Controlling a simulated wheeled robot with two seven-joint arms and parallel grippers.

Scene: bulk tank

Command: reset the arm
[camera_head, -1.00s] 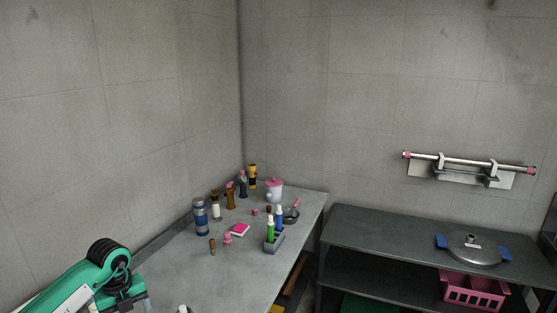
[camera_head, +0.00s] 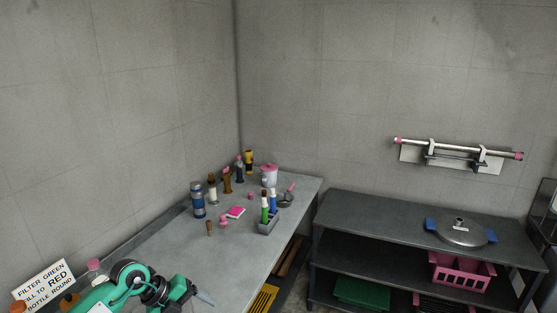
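My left arm shows in the lower left of the head view, green with black joints, over the near end of the grey counter (camera_head: 240,245). Its far end, my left gripper (camera_head: 202,297), is small and partly cut off by the bottom edge. I cannot tell whether its fingers are open or shut, and I see nothing held there. My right arm and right gripper are not in view.
A sign (camera_head: 43,283) and a pink-capped bottle (camera_head: 95,270) stand near my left arm. A shelf (camera_head: 375,225) with a lid (camera_head: 460,232) stands right.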

